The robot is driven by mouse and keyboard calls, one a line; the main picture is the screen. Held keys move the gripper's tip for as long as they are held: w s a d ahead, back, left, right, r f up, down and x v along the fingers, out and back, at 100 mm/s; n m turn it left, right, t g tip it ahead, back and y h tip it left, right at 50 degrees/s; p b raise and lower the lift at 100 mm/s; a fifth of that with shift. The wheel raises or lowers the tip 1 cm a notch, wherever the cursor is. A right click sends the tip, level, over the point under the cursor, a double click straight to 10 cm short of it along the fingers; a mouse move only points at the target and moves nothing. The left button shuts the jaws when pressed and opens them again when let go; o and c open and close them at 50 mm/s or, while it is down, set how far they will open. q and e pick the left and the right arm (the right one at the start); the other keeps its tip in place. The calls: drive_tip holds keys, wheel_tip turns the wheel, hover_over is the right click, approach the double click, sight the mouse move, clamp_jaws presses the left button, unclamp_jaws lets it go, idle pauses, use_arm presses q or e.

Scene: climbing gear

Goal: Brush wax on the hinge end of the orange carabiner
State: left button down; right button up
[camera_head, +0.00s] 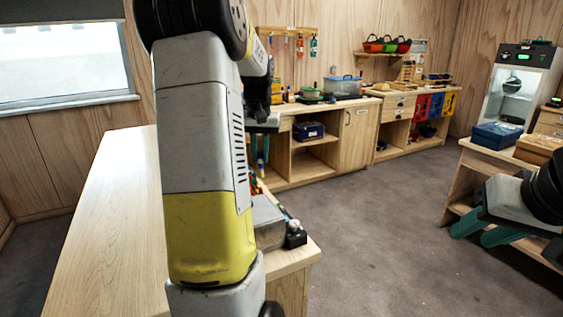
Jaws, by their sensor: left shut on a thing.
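My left arm stands large across the middle left of the head view and covers much of the near bench (112,215). My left gripper (261,160) shows only in part behind this arm, with its teal fingers pointing down over the bench's far right side. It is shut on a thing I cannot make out. I cannot pick out the orange carabiner or a wax brush; small coloured items by the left gripper are mostly hidden. My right gripper (484,233) is at the right edge, its teal fingers apart and empty, away from the near bench.
A grey box (267,222) and a small black item (295,236) sit at the near bench's right edge. Blue (496,134) and orange-brown (538,149) boxes stand on the right table. Small gear hangs on a wall rack (286,31). The middle floor is clear.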

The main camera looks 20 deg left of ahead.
use_arm(q)
drive_tip(key=shift+r, duration=0.8)
drive_tip(key=shift+r, duration=1.5)
